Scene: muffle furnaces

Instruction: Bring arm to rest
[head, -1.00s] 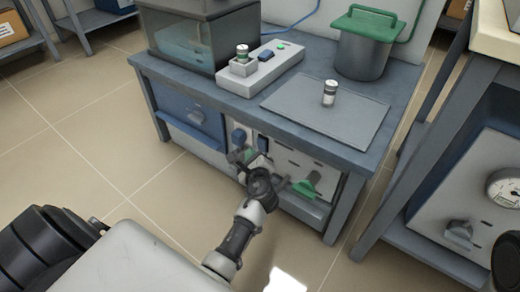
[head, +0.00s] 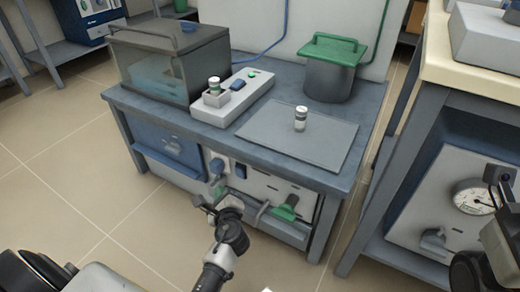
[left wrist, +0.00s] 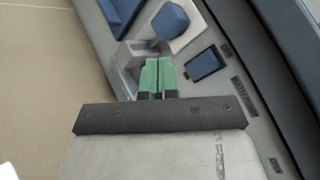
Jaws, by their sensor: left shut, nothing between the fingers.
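My left arm comes up from the bottom of the head view. Its gripper (head: 212,203) is in front of the light lower panel (head: 262,182) of the blue-grey bench. In the left wrist view its green fingertips (left wrist: 157,76) are together with nothing between them. Behind them in that view is the panel with a blue knob (left wrist: 171,20) and a blue switch (left wrist: 202,63). I cannot tell whether the fingers touch the panel. Part of my right arm (head: 500,240) shows at the right edge of the head view; its fingers are not seen.
On the bench (head: 365,150) are a glass-sided tank (head: 150,70), a white device (head: 245,98) holding a vial, a grey plate (head: 270,135) with another vial (head: 300,118), and a green-lidded pot (head: 332,75). A green handle (head: 288,207) sticks out below. Floor at left is clear.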

